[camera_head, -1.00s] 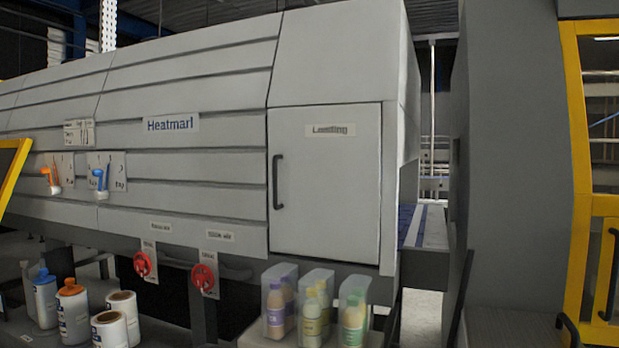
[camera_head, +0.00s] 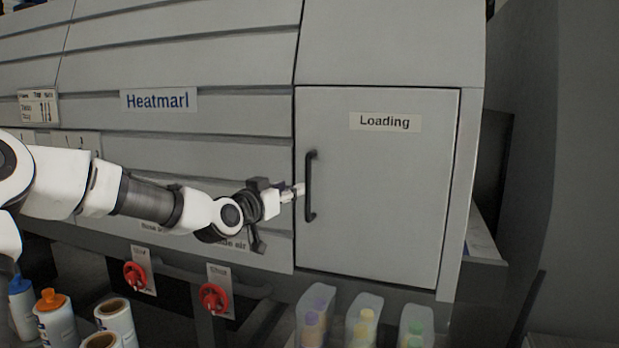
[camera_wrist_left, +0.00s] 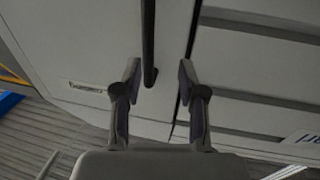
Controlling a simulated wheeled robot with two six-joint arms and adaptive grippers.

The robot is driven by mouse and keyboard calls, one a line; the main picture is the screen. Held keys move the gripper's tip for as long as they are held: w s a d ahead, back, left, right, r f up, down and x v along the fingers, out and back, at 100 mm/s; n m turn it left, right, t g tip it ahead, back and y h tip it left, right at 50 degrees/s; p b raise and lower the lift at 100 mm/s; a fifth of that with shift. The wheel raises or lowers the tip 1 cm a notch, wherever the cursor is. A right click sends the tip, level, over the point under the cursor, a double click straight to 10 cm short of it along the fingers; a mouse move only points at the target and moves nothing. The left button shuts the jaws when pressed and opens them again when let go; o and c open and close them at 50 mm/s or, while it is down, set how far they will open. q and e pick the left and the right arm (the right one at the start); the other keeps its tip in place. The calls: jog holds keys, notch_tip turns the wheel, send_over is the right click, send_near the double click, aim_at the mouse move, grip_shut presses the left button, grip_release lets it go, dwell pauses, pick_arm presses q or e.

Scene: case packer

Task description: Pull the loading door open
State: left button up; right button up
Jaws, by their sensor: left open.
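The loading door (camera_head: 385,200) is a grey panel with a "Loading" label, and it is shut flush in the machine front. Its black vertical handle (camera_head: 311,186) is on the door's left edge. My left gripper (camera_head: 298,191) is just left of the handle, with its fingers pointing at it. In the left wrist view the gripper (camera_wrist_left: 158,82) is open, and the dark handle (camera_wrist_left: 149,45) runs between the two fingers, nearer the left finger. I cannot tell whether a finger touches it. The door also shows in the left wrist view (camera_wrist_left: 85,50). My right gripper is not in view.
Red valve knobs (camera_head: 214,298) sit below the machine's panels. Clear bins with bottles (camera_head: 363,318) stand below the door. White containers (camera_head: 55,318) stand at lower left. A grey column (camera_head: 590,180) rises at the right.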

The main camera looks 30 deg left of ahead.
aim_at(306, 183)
pick_arm(q)
jog(key=w+d, duration=0.1)
jog(key=w+d+r+p, duration=0.1)
jog(key=shift+w+r, duration=0.15)
jog(key=shift+w, duration=0.2)
jog(key=w, duration=0.1)
jog(key=w+p, duration=0.1)
jog(key=w, duration=0.1)
jog(key=w+a+f, duration=0.1)
jog(key=shift+w+p, duration=0.15)
jog(key=shift+p, duration=0.25)
jog(key=shift+w+a+f, duration=0.1)
jog(key=shift+a+f, duration=0.1)
jog(key=shift+s+d+r, duration=0.2)
jog(key=shift+s+d, duration=0.05)
jog(key=shift+d+r, duration=0.1)
jog(key=shift+d, duration=0.1)
jog(key=c, duration=0.6)
jog(key=shift+a, duration=0.1)
grip_shut()
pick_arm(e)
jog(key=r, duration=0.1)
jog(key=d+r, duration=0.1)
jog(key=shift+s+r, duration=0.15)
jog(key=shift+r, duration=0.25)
